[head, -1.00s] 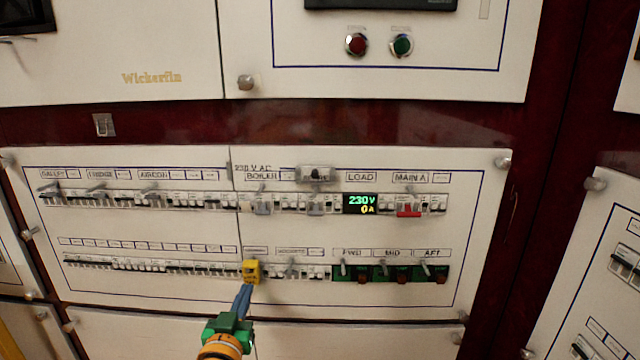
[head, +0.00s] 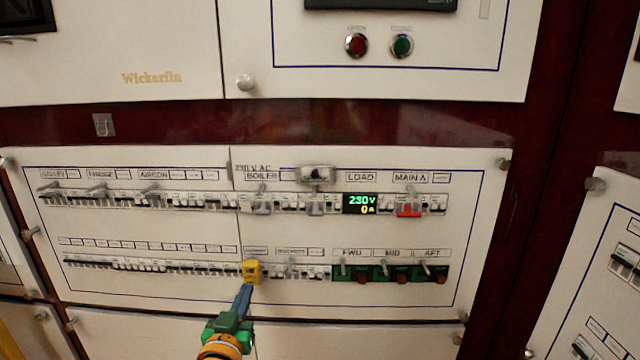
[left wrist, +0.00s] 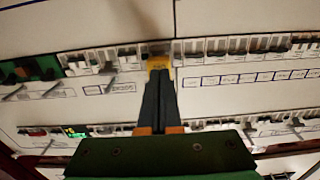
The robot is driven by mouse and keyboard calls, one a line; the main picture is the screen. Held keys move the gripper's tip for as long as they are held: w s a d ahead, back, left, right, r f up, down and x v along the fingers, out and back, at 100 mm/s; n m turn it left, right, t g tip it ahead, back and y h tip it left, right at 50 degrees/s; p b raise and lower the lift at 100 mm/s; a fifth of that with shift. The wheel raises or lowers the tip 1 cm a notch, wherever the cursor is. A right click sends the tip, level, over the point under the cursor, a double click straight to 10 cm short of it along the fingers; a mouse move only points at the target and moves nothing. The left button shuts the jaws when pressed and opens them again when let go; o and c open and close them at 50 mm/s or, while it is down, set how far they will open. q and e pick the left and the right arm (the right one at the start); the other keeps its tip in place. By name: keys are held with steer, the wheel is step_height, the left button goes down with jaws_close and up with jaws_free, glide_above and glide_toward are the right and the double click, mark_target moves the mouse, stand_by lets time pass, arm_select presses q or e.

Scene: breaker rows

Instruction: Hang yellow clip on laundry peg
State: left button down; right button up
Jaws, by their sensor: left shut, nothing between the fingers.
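The yellow clip (head: 251,271) is on the lower breaker row, near the middle of the panel, below a small label that I cannot read. It also shows in the left wrist view (left wrist: 158,63), just past my fingertips. My left gripper (head: 246,287) is shut and empty, with its tips just below the clip. I cannot tell whether they touch it. The fingers hide part of the clip in the wrist view. I cannot read which label says laundry; a grey peg (head: 291,265) stands right of the clip. My right gripper is not in view.
An upper breaker row holds a lit 230 V display (head: 360,204) and a red switch (head: 409,210). Green breakers (head: 388,273) with pegs sit right of the clip. Round knobs (head: 503,163) stick out at the panel edges. The strip between the rows is clear.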

arm_select(q)
steer(key=shift+w+b, duration=0.85)
steer(key=shift+w, duration=0.45)
steer(key=shift+s+p, duration=0.1)
steer(key=shift+p, duration=0.2)
steer(key=s+p, duration=0.7)
steer(key=s, duration=0.6)
steer(key=shift+a+p, duration=0.2)
steer(key=shift+p, duration=0.1)
steer(key=shift+w, duration=0.1)
